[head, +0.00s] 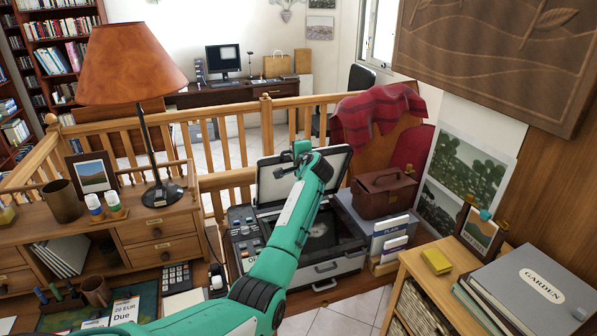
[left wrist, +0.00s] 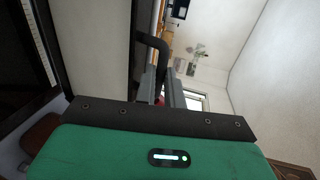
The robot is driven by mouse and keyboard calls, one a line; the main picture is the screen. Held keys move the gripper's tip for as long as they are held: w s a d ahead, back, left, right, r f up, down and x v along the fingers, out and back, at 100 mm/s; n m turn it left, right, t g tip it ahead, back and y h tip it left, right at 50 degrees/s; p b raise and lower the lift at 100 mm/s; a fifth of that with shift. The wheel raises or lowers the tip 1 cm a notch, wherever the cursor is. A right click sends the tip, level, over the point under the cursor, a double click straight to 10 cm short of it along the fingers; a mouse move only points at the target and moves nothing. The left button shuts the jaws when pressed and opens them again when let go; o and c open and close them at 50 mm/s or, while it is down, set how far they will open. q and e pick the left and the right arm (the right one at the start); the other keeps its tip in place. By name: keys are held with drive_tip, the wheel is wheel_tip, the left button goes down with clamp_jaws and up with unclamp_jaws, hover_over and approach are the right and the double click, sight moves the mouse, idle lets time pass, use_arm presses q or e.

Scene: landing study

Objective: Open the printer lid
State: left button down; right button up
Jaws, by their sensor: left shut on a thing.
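The printer (head: 345,268) stands in the middle behind the desk, with a button panel on its left and a tray handle at its front. Its lid (head: 268,188) is raised steeply, and the glass bed below is partly in view. My left gripper (head: 299,154) is at the raised lid, its arm crossing in front of the printer and hiding part of it. In the left wrist view my left gripper (left wrist: 166,92) is shut on the dark curved lid handle (left wrist: 153,45), with the lid's pale panel (left wrist: 98,50) beside it. My right gripper is not in view.
A tall lamp (head: 130,60) stands left on the wooden desk. A brown leather box (head: 384,195) sits close right of the printer. A wooden railing (head: 235,135) runs behind it. A side table with a grey GARDEN binder (head: 530,290) is at front right.

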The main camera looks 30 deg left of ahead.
use_arm(q)
drive_tip(key=shift+g+h, duration=0.3)
drive_tip(key=shift+h, duration=0.3)
drive_tip(key=shift+w+a+r+p, duration=0.15)
drive_tip(key=shift+w+a+r, duration=0.45)
drive_tip(key=shift+w+a, duration=0.25)
drive_tip(key=shift+w+a+r+p, duration=0.15)
drive_tip(key=shift+w+a+r, duration=0.5)
drive_tip(key=shift+a, duration=0.25)
drive_tip(key=shift+w, duration=0.1)
drive_tip(key=c, duration=1.6)
unclamp_jaws()
drive_tip(key=shift+s+d, duration=0.15)
drive_tip(key=shift+s, duration=0.05)
drive_tip(key=shift+f, duration=0.15)
drive_tip(key=shift+s+d+b, duration=0.3)
drive_tip(key=shift+d, duration=0.1)
drive_tip(key=b+v, duration=0.1)
drive_tip(key=v, duration=0.3)
drive_tip(key=b+v, duration=0.2)
drive_tip(key=v, duration=0.2)
drive_tip(key=b+v, duration=0.1)
drive_tip(key=v, duration=0.4)
drive_tip(key=shift+w+a+r, duration=0.1)
drive_tip(key=shift+r, duration=0.25)
